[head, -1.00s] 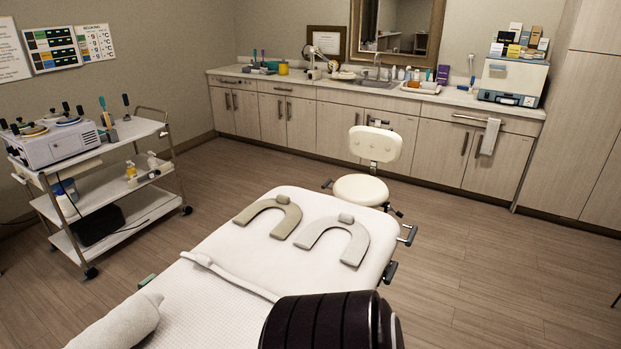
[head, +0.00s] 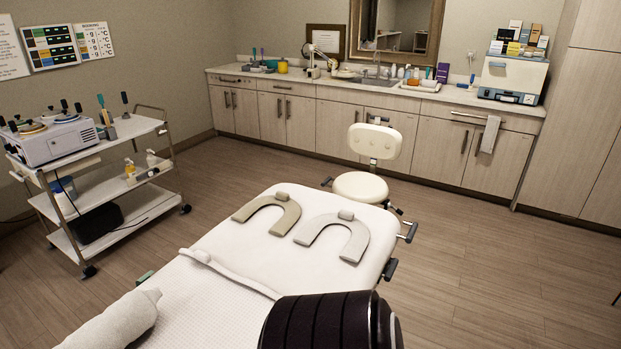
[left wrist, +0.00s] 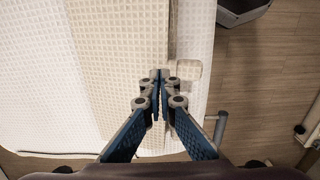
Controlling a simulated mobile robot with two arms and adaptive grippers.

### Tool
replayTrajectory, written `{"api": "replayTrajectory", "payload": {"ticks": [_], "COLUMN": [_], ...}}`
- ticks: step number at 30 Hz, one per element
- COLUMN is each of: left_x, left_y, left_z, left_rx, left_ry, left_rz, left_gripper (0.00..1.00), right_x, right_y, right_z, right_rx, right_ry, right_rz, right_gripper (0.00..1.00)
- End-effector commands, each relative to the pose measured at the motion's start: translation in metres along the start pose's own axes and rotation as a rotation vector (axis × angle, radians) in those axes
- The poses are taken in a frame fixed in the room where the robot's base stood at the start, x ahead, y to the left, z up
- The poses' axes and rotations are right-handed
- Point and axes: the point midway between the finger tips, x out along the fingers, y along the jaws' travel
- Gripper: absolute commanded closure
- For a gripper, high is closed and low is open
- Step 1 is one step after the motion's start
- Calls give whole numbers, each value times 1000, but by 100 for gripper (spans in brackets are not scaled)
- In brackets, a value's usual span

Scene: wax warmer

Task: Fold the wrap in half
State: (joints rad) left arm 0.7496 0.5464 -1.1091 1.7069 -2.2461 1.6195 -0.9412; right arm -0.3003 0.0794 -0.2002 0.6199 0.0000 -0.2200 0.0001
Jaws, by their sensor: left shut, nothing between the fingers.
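A white waffle-textured cloth (head: 205,310), which looks like the wrap, lies over the near part of the treatment bed. In the left wrist view a cream textured cloth (left wrist: 112,55) lies flat beside a paler one, with a narrow folded or raised strip near its right edge. I cannot tell which layer is the wrap. My left gripper (left wrist: 160,76) is shut and empty, with its fingertips over that strip. A small pale block (left wrist: 187,68) sits just right of the fingertips. I cannot tell whether the fingertips touch the cloth. My right gripper is not in view.
A white roll (head: 118,320) lies at the bed's near left. Two U-shaped pads, one beige (head: 240,213) and one pale grey (head: 357,242), lie on the far part. A stool (head: 360,187) stands beyond the bed, a trolley (head: 140,128) to the left. Floor right is clear.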

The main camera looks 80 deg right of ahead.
Motion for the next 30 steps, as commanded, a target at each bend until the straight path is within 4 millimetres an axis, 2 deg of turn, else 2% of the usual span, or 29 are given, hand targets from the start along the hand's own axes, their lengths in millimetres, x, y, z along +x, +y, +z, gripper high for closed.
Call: {"api": "replayTrajectory", "payload": {"ticks": [30], "left_x": [32], "left_y": [0], "left_z": [0], "left_rx": [-1], "left_ry": [0], "left_rz": [1], "left_gripper": [100], "right_x": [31], "right_y": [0], "right_z": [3], "right_rx": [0], "right_ry": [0], "right_rz": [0], "right_gripper": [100]}}
